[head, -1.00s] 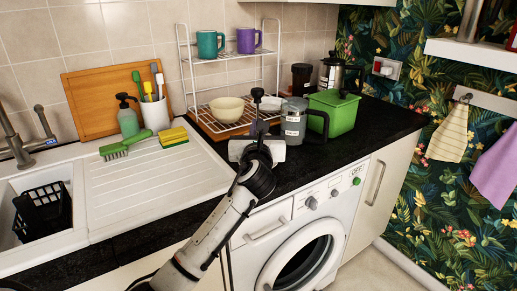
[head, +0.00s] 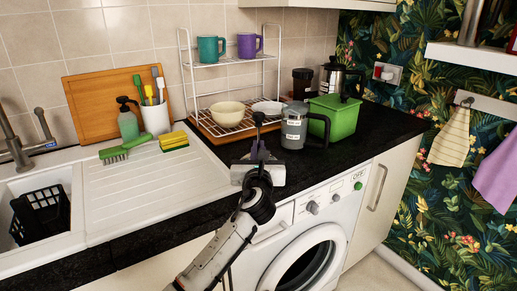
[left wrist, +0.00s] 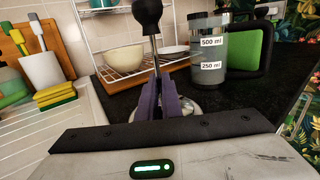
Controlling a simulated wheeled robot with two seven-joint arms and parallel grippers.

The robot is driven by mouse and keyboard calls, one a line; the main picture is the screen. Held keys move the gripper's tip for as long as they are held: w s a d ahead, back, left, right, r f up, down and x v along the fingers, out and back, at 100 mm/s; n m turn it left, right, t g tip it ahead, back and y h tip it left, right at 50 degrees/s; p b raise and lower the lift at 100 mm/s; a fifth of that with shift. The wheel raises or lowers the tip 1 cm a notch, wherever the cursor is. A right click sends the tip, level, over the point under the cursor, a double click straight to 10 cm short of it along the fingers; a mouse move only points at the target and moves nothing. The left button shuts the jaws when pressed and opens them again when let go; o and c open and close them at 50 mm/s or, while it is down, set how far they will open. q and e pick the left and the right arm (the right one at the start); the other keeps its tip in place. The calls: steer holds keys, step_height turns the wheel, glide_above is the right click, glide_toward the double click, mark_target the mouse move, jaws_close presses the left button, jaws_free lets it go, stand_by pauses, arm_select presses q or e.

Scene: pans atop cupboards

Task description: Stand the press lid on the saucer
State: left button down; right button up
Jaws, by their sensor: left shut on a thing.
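The press lid (head: 258,117) shows as a black knob on a thin upright rod. In the left wrist view its knob (left wrist: 147,14) stands above the purple fingers, and a shiny rounded edge shows low behind them. My left gripper (head: 258,152) is shut on the lid over the front of the black worktop; its fingers (left wrist: 157,103) hide part of the lid. A white saucer-like dish (head: 268,107) lies on the rack's lower shelf, behind the gripper and apart from the lid; it also shows in the left wrist view (left wrist: 174,50). My right gripper is not in view.
A grey measuring jug (head: 293,128) and green tub (head: 333,116) stand right of the gripper. The wire rack (head: 225,131) with a cream bowl (head: 227,112) is behind. The draining board (head: 150,185) with sponges (head: 174,141) lies left. Bare worktop (head: 345,150) shows at right.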

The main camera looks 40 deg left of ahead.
arm_select(q)
steer(key=shift+f, duration=0.6)
steer(key=c, duration=1.9)
jaws_free()
steer(key=shift+f, duration=0.15)
steer(key=shift+c, duration=0.2)
steer(key=shift+r, duration=0.2)
steer(key=shift+r, duration=0.35)
steer(key=v, duration=1.2)
steer(key=shift+r+p, duration=0.35)
